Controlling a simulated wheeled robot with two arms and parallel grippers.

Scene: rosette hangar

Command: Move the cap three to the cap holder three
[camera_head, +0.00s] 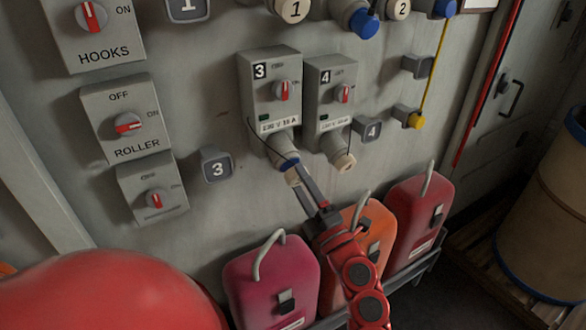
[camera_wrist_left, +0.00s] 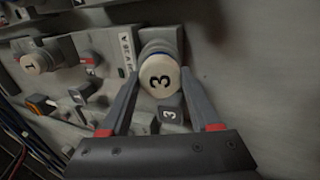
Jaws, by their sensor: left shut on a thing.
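Cap three (camera_head: 291,177) is a round beige cap marked 3, on the grey socket (camera_head: 280,149) below box 3. It also shows face-on in the wrist view (camera_wrist_left: 160,75). My left gripper (camera_head: 297,180) is shut on the cap, with one finger on each side of it. Cap holder three (camera_head: 216,164) is a dark grey block marked 3 on the wall, left of the socket, and looks empty. It shows partly between the fingers in the wrist view (camera_wrist_left: 171,115). My right gripper is not in view.
Box 4 (camera_head: 330,100) with its capped socket (camera_head: 341,158) stands close to the right. Holder 4 (camera_head: 368,130) is on the wall beyond it. Red and orange canisters (camera_head: 277,282) stand below. The Roller switch box (camera_head: 127,120) is left of holder three.

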